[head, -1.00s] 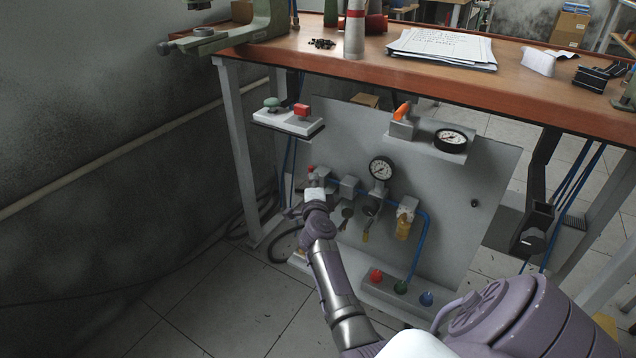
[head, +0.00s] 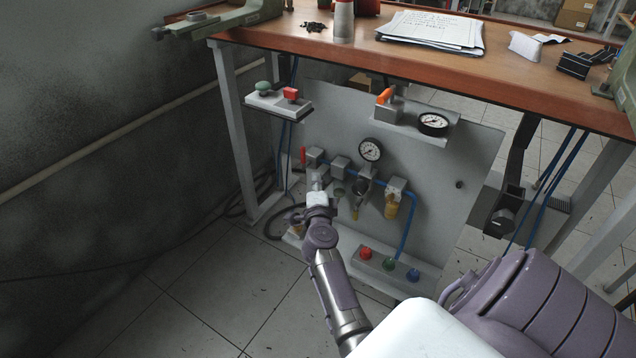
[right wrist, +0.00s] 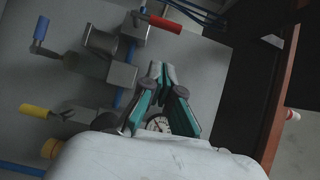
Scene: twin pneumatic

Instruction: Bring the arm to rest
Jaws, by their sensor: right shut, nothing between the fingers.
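My right gripper (head: 317,182) is in front of the lower left part of the grey pneumatic panel (head: 440,165). Its arm reaches in from the bottom right. In the right wrist view its teal-and-grey fingers (right wrist: 160,88) are shut with nothing between them. They are apart from the red valve handle (right wrist: 165,24), which also shows upright above and left of the gripper in the head view (head: 303,157). A round gauge (right wrist: 158,124) shows partly behind the fingers. My left gripper is not in view.
The wooden bench (head: 350,45) overhangs the panel. A box with green and red buttons (head: 278,104) hangs at its left. Floor at left is clear.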

